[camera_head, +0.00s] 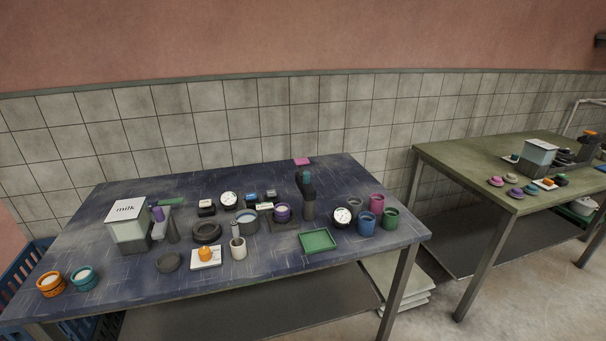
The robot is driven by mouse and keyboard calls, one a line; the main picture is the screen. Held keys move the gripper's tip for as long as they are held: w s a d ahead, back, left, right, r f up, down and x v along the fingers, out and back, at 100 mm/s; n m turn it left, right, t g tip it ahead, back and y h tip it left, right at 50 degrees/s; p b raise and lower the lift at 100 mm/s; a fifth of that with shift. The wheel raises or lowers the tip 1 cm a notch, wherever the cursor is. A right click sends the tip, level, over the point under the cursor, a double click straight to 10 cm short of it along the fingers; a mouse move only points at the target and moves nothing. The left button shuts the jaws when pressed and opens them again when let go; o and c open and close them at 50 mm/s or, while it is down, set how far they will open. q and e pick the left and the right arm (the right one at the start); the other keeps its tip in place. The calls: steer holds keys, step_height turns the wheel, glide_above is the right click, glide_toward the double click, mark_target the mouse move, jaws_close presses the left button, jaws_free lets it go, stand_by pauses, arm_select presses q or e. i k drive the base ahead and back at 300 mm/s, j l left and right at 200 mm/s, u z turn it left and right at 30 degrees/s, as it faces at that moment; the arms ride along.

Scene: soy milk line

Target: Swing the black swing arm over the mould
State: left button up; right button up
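A dark upright post (309,207) stands right of centre on the blue table, with a teal part near its top. It looks like the black swing arm, but its arm is too small to make out clearly. To its left, a purple round vessel (282,214) with pale contents sits on a dark square base. It may be the mould; I cannot tell for sure. The post stands beside this vessel, and nothing visibly covers its top. Neither of my grippers shows in the head view.
The blue table (210,281) also holds a milk box machine (128,222), a green tray (318,240), dials, several cups and a white plate (206,258). Its front strip is mostly clear. A green table (470,168) stands at right. A blue crate (22,272) is at left.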

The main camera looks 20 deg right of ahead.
mark_target(308, 191)
steer(key=i+l, duration=0.55)
steer(key=i, duration=0.3)
steer(key=k+l+z, duration=0.05)
